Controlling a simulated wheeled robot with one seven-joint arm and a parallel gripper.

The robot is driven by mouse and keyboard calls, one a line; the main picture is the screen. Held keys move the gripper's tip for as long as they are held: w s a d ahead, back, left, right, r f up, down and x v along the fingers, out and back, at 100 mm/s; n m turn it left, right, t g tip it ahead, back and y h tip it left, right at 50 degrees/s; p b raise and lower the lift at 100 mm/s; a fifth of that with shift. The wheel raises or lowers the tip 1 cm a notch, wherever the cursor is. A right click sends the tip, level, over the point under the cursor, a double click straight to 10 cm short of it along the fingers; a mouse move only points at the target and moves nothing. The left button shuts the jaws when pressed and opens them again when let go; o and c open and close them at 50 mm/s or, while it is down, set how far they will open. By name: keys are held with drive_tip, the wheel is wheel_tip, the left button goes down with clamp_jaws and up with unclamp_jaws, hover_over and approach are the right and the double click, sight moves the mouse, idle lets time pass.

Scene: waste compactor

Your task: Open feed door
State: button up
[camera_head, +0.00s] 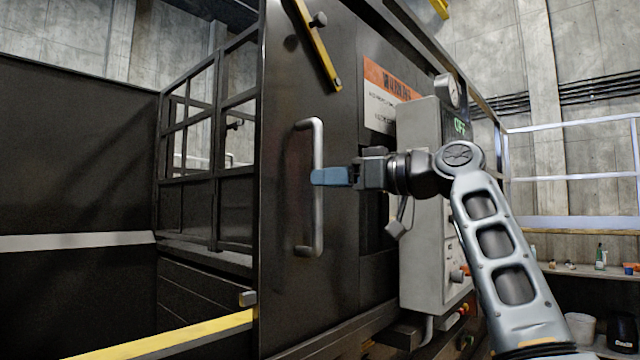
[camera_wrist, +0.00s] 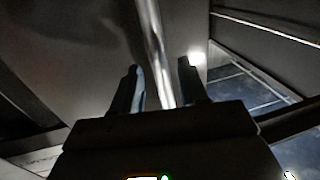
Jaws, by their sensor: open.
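The feed door (camera_head: 285,200) is a dark metal panel with a vertical silver bar handle (camera_head: 318,235). The door looks shut or nearly so; I cannot tell exactly. My gripper (camera_head: 325,177) is at the middle of the handle, with its blue finger overlapping the bar in the head view. In the wrist view the handle (camera_wrist: 155,50) runs between the two dark fingers of my gripper (camera_wrist: 162,82). The fingers stand apart, with gaps on both sides of the bar. The far finger is hidden in the head view.
A yellow latch bar (camera_head: 318,45) sits above the handle. A grey control box (camera_head: 420,200) with an "OFF" display stands right of the door, behind my arm. A yellow rail (camera_head: 165,335) runs at lower left. A dark barred cage (camera_head: 210,140) lies left of the door.

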drive_tip(key=shift+b+v, duration=0.4)
drive_tip(key=shift+v, duration=1.8)
